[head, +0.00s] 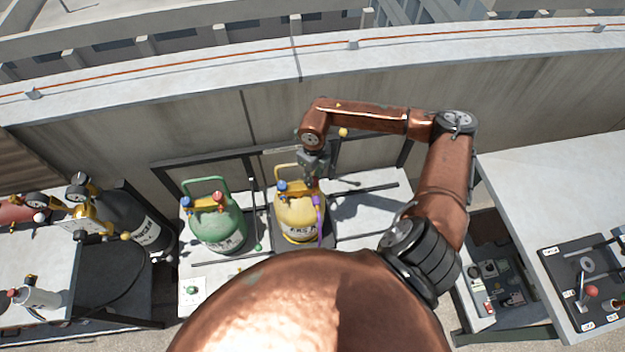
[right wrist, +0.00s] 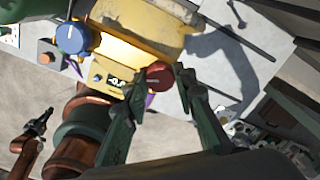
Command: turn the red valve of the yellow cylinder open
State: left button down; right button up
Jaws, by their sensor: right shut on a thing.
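The yellow cylinder (head: 297,222) stands upright on a dark square base on the pale bench in the head view. It has a blue valve (right wrist: 72,38) and a red valve (right wrist: 158,75), both clear in the right wrist view. My right gripper (head: 312,176) reaches down over the cylinder's top. In the right wrist view, its green-grey fingers (right wrist: 160,82) are shut on the red valve, one on each side. The gripper hides the red valve in the head view. My left gripper (right wrist: 38,122) shows small in the right wrist view, away from the cylinder; its jaws are unclear.
A green cylinder (head: 215,226) with red and blue valves stands left of the yellow one. A purple hose (head: 319,212) hangs at the yellow cylinder's right. A dark rail and concrete wall (head: 220,120) stand behind. The bench right of the yellow cylinder is mostly clear.

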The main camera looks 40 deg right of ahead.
jog(key=n+b, duration=0.2)
jog(key=n, duration=0.1)
jog(key=shift+f+n, duration=0.1)
jog(key=shift+n, duration=0.3)
jog(key=n+b, duration=0.2)
jog(key=n, duration=0.1)
jog(key=shift+n+b, duration=0.3)
jog(key=shift+b, duration=0.1)
jog(key=n+b, duration=0.2)
jog(key=n, duration=0.1)
jog(key=shift+n, duration=0.4)
jog(key=shift+n+b, duration=0.45)
jog(key=shift+n, duration=0.25)
jog(key=shift+r, duration=0.2)
jog(key=o, duration=1.2)
jog(key=shift+c, duration=0.2)
notch_tip(320, 180, up, 12)
